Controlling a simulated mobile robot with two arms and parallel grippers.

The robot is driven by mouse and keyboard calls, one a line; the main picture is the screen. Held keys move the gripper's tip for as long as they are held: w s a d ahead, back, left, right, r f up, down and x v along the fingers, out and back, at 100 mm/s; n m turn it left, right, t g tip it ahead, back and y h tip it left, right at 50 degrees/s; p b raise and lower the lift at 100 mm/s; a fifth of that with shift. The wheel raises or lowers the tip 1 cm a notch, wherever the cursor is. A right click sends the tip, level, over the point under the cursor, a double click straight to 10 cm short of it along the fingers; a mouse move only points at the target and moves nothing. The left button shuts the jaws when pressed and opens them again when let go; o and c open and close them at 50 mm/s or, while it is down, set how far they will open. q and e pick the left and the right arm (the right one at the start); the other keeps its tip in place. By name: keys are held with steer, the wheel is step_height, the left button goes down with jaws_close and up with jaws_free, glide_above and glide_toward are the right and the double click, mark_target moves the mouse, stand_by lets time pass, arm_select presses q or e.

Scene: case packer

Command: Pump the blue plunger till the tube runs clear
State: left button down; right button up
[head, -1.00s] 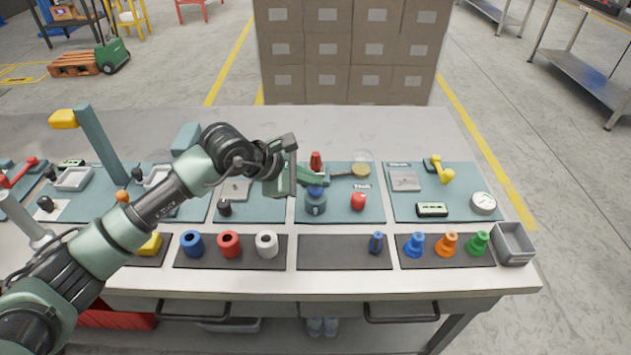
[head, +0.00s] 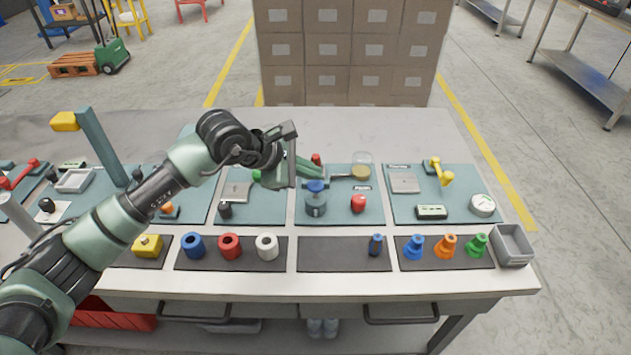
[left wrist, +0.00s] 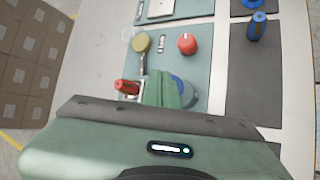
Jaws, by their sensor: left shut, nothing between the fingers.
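The blue plunger (head: 317,186) tops a grey-blue pump body (head: 316,206) on a teal mat, with a short stem showing between them. My left gripper (head: 316,175) is shut and empty, just above the plunger's cap; I cannot tell whether it touches. My right gripper is not in view.
A red knob (head: 358,203) stands right of the pump. A red fitting (left wrist: 127,87) stands close beside my fingers. A dark tray (head: 335,254) with a blue piece (head: 376,245) lies in front. Stacked cartons (head: 345,50) stand behind the bench.

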mark_target(311, 186)
arm_select(q)
steer(key=shift+r, duration=0.15)
steer(key=shift+r+p, duration=0.95)
steer(key=shift+r, duration=1.55)
steer(key=shift+f, duration=0.1)
